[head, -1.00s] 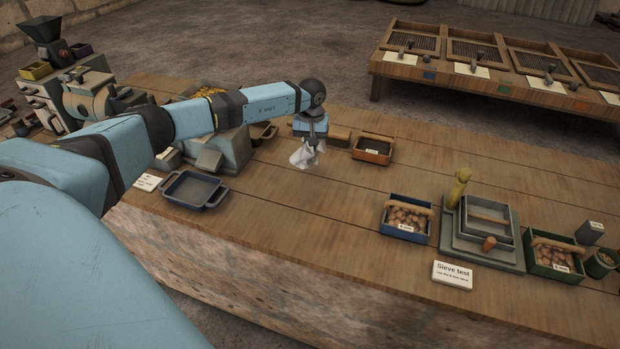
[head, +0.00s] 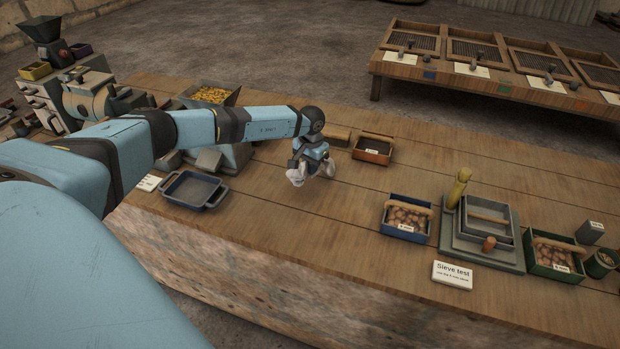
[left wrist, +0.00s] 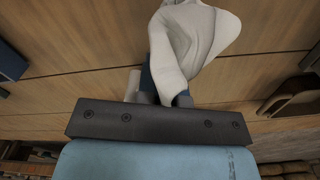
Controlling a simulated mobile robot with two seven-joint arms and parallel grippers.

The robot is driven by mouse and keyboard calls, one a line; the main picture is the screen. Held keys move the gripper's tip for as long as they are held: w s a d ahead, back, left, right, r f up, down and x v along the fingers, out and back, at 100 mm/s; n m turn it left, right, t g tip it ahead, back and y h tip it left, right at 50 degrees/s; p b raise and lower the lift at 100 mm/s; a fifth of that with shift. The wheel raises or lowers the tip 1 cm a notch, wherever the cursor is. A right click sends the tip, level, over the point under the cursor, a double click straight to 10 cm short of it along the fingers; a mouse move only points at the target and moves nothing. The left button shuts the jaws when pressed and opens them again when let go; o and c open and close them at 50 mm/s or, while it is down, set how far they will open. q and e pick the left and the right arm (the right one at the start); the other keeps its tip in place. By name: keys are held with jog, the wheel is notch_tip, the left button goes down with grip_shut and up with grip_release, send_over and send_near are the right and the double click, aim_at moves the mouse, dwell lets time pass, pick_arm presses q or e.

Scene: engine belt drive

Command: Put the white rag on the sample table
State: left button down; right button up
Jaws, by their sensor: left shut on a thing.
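The white rag (head: 296,177) is crumpled and hangs in my left gripper (head: 313,168), above the wooden table (head: 345,235). In the head view, white cloth shows on both sides of the fingers. In the left wrist view, the rag (left wrist: 190,42) bulges out past the fingertips (left wrist: 164,92), over bare planks. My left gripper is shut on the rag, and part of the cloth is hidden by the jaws. I cannot tell whether its lowest edge touches the table. My right gripper is not in view.
A blue tray (head: 190,189) lies left of the gripper, and an orange-rimmed box (head: 373,149) behind it to the right. A blue crate (head: 405,219) and a sieve stand (head: 483,244) stand to the right. Bare planks lie between. A low table with screens (head: 480,81) stands behind.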

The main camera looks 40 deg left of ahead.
aim_at(309, 213)
pick_arm(q)
jog(key=s+d+f, duration=0.4)
jog(key=s, duration=0.1)
jog(key=s+d+f, duration=0.2)
jog(key=s, duration=0.1)
jog(key=shift+s+d, duration=0.1)
jog(key=c, duration=0.9)
grip_release()
